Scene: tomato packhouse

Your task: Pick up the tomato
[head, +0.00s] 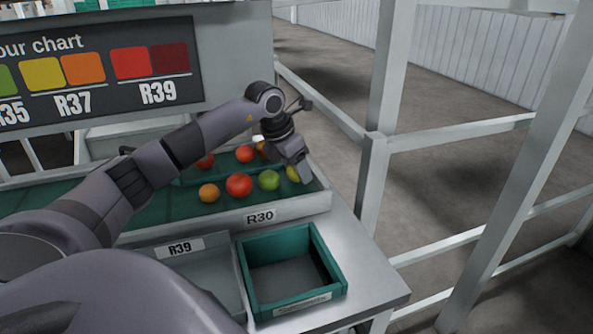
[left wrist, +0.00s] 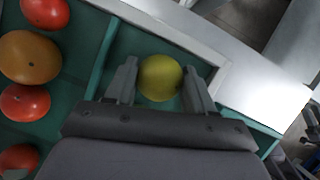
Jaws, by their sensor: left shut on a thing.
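A yellow-green tomato (left wrist: 160,77) sits between the two fingers of my left gripper (left wrist: 161,70) in the left wrist view. The gripper is shut on it. In the head view my left gripper (head: 299,175) reaches down at the right end of the green-lined tray (head: 150,214), and the tomato (head: 292,174) is partly hidden behind it. The tomato appears low, within the tray's end compartment; I cannot tell whether it still touches the floor. My right gripper is not in view.
A green tomato (head: 269,180), a red one (head: 239,185) and an orange one (head: 209,193) lie left of the gripper, with more behind. A tray wall borders the gripper. An empty green crate (head: 318,294) and a grey R39 bin (head: 180,246) stand in front.

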